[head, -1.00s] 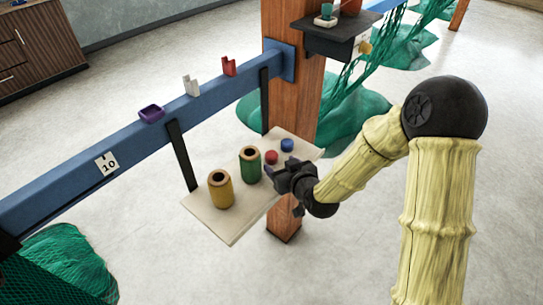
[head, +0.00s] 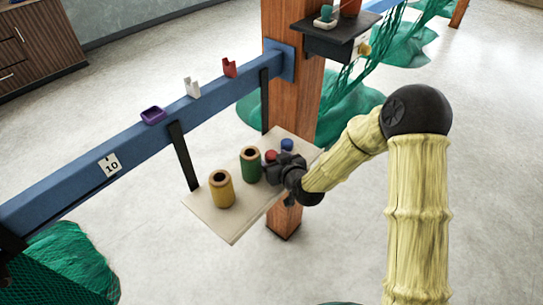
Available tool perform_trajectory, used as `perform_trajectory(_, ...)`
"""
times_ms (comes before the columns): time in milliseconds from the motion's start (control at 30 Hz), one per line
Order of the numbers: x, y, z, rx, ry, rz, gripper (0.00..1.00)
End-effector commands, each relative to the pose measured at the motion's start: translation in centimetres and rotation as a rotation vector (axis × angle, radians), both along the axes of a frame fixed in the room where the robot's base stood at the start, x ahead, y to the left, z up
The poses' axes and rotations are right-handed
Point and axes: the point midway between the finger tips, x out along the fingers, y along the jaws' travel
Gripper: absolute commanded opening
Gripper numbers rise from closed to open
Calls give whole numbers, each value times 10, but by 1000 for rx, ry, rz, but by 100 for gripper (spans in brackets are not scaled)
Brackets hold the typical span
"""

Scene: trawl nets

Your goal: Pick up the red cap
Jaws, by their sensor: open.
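The red cap (head: 271,155) is on the light board (head: 231,224), just right of the green cylinder, and is partly hidden by my gripper. My gripper (head: 272,168) is right at the cap, low over the board, with its jaws open. I cannot tell whether the fingers touch the cap or stand on both sides of it. The blue cap (head: 287,145) is just behind and to the right of the red cap.
A green cylinder (head: 250,165) stands close to the left of my gripper, and a yellow cylinder (head: 221,190) stands farther left. A wooden post (head: 289,95) rises behind the board. A blue beam (head: 140,150) runs above its left side.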

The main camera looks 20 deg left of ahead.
Motion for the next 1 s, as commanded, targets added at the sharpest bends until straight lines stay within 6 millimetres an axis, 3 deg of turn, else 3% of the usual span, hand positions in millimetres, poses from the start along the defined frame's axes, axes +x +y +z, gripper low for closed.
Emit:
perform_trajectory(167,0,0,0,0,0,0,63)
perform_trajectory(400,0,0,0,0,0,0,18)
perform_trajectory(433,0,0,0,0,0,0,15)
perform_trajectory(767,0,0,3,1,-2,0,15)
perform_trajectory(1000,0,0,29,1,-4,0,15)
